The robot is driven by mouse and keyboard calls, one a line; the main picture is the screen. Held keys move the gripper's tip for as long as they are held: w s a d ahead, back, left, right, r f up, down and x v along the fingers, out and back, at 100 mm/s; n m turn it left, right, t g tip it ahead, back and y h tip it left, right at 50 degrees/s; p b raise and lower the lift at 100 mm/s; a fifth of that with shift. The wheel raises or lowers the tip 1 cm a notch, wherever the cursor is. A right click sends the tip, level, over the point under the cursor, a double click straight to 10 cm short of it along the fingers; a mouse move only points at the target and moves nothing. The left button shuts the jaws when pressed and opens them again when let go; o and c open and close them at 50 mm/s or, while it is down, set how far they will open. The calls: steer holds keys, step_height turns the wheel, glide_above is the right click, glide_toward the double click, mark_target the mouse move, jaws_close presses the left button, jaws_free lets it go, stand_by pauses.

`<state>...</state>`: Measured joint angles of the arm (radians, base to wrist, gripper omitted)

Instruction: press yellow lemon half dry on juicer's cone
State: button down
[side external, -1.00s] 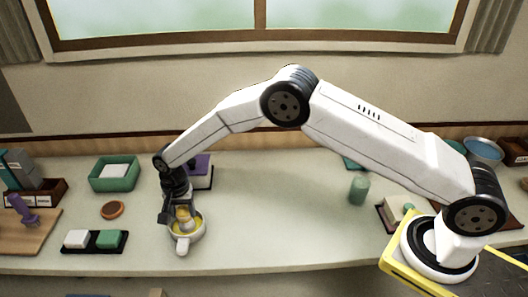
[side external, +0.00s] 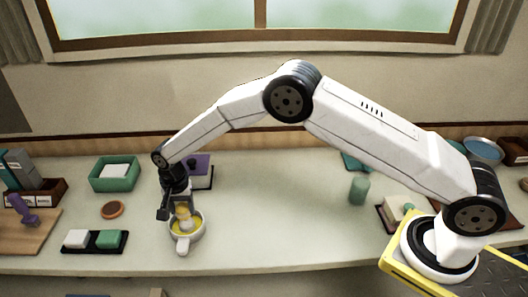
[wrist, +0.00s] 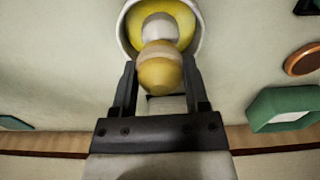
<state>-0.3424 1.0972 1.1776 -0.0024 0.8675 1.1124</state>
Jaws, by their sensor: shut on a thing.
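The lemon half (wrist: 160,72) is a yellow dome with a paler band at its cut side, held between the two dark fingers of my gripper (wrist: 158,85). In the side view, the lemon half (side external: 184,211) is at my gripper (side external: 175,208), over the juicer. The juicer (side external: 180,246) is a white bowl with a handle toward the front edge and yellow inside. In the wrist view, the juicer's pale cone (wrist: 160,26) shows just beyond the lemon half. I cannot tell whether lemon and cone touch.
A purple-topped block (side external: 198,166) stands close behind my gripper. To the left are a black tray (side external: 92,249) with a white and a green block, a brown round dish (side external: 113,210) and a green box (side external: 114,184). The counter right of the juicer is clear up to a green cylinder (side external: 358,190).

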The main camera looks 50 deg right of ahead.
mark_target(182, 204)
steer(key=shift+r, duration=0.1)
stand_by(0.3)
steer(key=shift+r, duration=2.15)
steer(key=shift+d, duration=0.15)
